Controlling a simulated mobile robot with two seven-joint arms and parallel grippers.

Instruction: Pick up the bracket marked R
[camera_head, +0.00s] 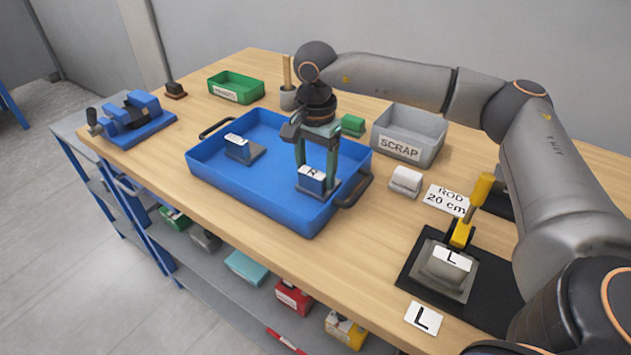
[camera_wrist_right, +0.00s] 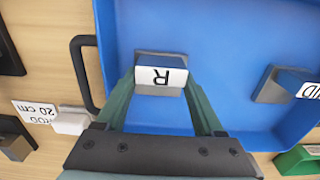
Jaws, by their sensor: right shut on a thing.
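The bracket marked R (camera_head: 311,179) is a blue block with a white top label and a grey foot. It is in the right part of the blue tray (camera_head: 262,215). My right gripper (camera_head: 317,172) points down over it with its green fingers shut on its two sides. In the right wrist view the bracket's R label (camera_wrist_right: 161,76) sits between the fingertips (camera_wrist_right: 160,82). I cannot tell whether the bracket is clear of the tray floor. My left gripper is not in view.
Another labelled bracket (camera_head: 240,149) lies in the tray's left part. The tray's dark handle (camera_head: 355,190) is close by. A grey SCRAP bin (camera_head: 409,135) and a small green block (camera_head: 353,125) stand behind. A blue vise (camera_head: 133,115) is far left.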

